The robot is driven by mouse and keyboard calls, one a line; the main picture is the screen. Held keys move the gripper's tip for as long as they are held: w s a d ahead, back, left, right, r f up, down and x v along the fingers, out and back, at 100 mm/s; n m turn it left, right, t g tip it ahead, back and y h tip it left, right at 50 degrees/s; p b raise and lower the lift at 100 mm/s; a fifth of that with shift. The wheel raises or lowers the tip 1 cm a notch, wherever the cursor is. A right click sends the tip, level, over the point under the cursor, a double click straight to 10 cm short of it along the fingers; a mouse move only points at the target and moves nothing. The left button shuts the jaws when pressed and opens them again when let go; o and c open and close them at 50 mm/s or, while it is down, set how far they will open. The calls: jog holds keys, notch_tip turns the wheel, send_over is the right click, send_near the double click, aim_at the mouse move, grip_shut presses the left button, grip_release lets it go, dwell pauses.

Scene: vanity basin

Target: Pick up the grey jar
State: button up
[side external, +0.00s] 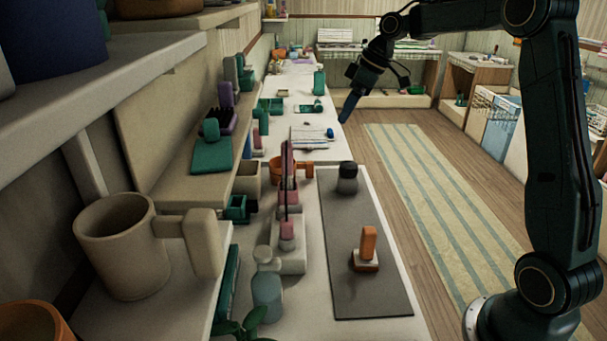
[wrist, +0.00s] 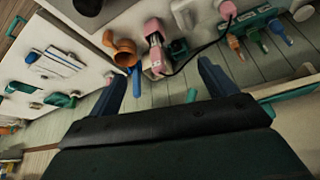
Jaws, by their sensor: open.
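The grey jar (side external: 347,178), squat with a dark lid, stands upright at the far end of a dark grey mat (side external: 345,275) on the counter. In the wrist view a dark round shape at the top edge, cut off by the frame, looks like the jar (wrist: 88,7). My gripper (side external: 347,108) is above and beyond the jar in the side view, pointing down, clear of it. In the wrist view my gripper (wrist: 169,70) has its fingers wide apart with nothing held between them.
An orange-handled stamp-like object (side external: 367,248) stands on the near part of the mat. An orange cup (side external: 283,170) and pink-topped items (side external: 287,230) line the mat's left side. A blue-grey bottle (side external: 267,292) is nearer. A shelf with a large mug (side external: 120,245) rises at left.

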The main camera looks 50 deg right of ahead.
jog(key=n+y, duration=0.1)
jog(key=n, duration=0.1)
send_over(350, 176)
jog(key=s+a, duration=0.1)
jog(key=s, duration=0.1)
notch_tip(350, 176, down, 8)
jog(key=s+d+f+n, duration=0.1)
jog(key=d+f, duration=0.7)
jog(key=f, duration=0.1)
jog(key=shift+s+d+f+y, duration=0.15)
jog(key=shift+d+y, duration=0.1)
jog(key=shift+y, duration=0.15)
jog(key=shift+x, duration=4.3)
jog(key=shift+a+f, duration=0.1)
jog(key=shift+f, duration=0.05)
jog(key=shift+x, duration=2.4)
jog(key=shift+c, duration=0.4)
jog(key=c, duration=1.2)
